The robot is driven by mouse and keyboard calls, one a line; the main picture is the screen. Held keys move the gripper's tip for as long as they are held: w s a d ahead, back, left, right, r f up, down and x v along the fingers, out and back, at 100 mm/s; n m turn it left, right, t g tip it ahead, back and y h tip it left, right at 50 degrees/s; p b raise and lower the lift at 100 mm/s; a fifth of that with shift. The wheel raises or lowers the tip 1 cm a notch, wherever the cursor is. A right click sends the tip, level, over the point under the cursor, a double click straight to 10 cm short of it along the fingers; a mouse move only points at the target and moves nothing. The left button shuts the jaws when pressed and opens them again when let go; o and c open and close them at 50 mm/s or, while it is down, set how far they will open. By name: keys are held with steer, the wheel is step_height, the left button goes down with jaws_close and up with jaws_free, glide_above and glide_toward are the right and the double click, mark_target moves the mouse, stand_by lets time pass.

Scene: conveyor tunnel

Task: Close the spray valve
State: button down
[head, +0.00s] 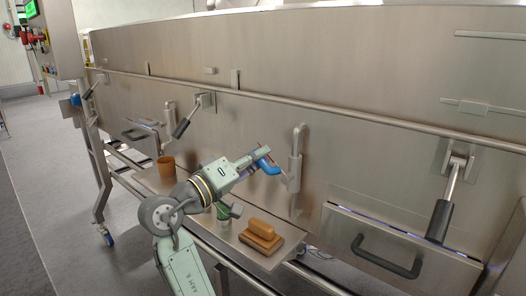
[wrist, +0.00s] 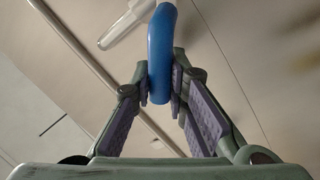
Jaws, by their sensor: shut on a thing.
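The spray valve has a blue curved handle (head: 268,167), in front of the steel tunnel wall and left of an upright steel pipe (head: 295,165). My gripper (head: 259,160) reaches it from the left. In the wrist view the blue handle (wrist: 160,50) stands upright between the fingers of my gripper (wrist: 163,88), which are shut on it from both sides. The valve body behind the handle is mostly hidden. A pale rounded pipe end (wrist: 125,22) shows just left of the handle in the wrist view.
A steel shelf (head: 205,222) below my arm holds a brown cup (head: 166,169) and a brown brush-like block (head: 262,236). Levers with dark grips (head: 183,126) (head: 440,220) stick out from the wall, and a hatch handle (head: 388,260) is at lower right. The floor at left is clear.

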steer(key=shift+w+a+f+n+t+y+p, duration=0.25)
steer(key=shift+f+n+p, duration=0.4)
steer(key=shift+n, duration=0.85)
steer(key=shift+w+a+f+n+t+y+p, duration=0.1)
steer(key=shift+a+f+n+t+y+p, duration=0.25)
steer(key=shift+f+n, duration=0.85)
steer(key=shift+w+a+f+n+t+y+p, duration=0.15)
steer(key=shift+f+n+t+y+p, duration=0.25)
steer(key=shift+n, duration=1.4)
steer(key=shift+f, duration=0.15)
steer(key=c, duration=1.6)
jaws_free()
steer(key=shift+o, duration=0.2)
steer(key=v, duration=1.2)
steer(key=shift+f, duration=0.1)
